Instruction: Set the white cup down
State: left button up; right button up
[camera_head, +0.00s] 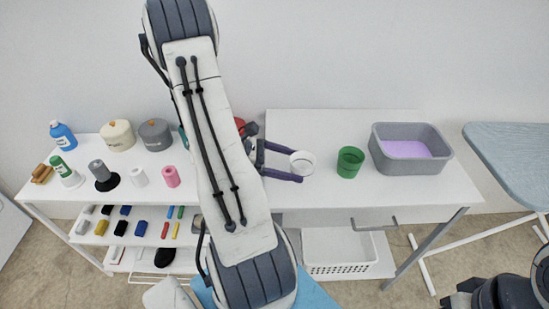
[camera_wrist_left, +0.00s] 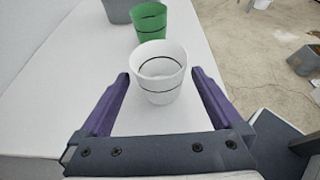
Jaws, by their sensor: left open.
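The white cup (camera_head: 302,163) stands upright on the white table (camera_head: 330,190). In the left wrist view the white cup (camera_wrist_left: 158,72) has a dark line around it and shows its open top. My left gripper (camera_head: 292,162) is open, with its purple fingers on either side of the cup. In the left wrist view the left gripper (camera_wrist_left: 158,80) shows gaps between both fingers and the cup. The right gripper's fingers are not visible; only a dark part of my right arm shows at the lower right of the head view.
A green cup (camera_head: 350,162) stands just right of the white cup. A grey basin (camera_head: 410,149) with purple contents is farther right. Bottles and canisters (camera_head: 117,136) stand on the left. An ironing board (camera_head: 515,150) is at the far right. The front right tabletop is clear.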

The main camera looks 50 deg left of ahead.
pick_arm(q)
jog(key=v, duration=0.5)
jog(key=shift+s+a+r, duration=0.1)
jog(key=shift+s+a, duration=0.1)
jog(key=shift+s, duration=0.1)
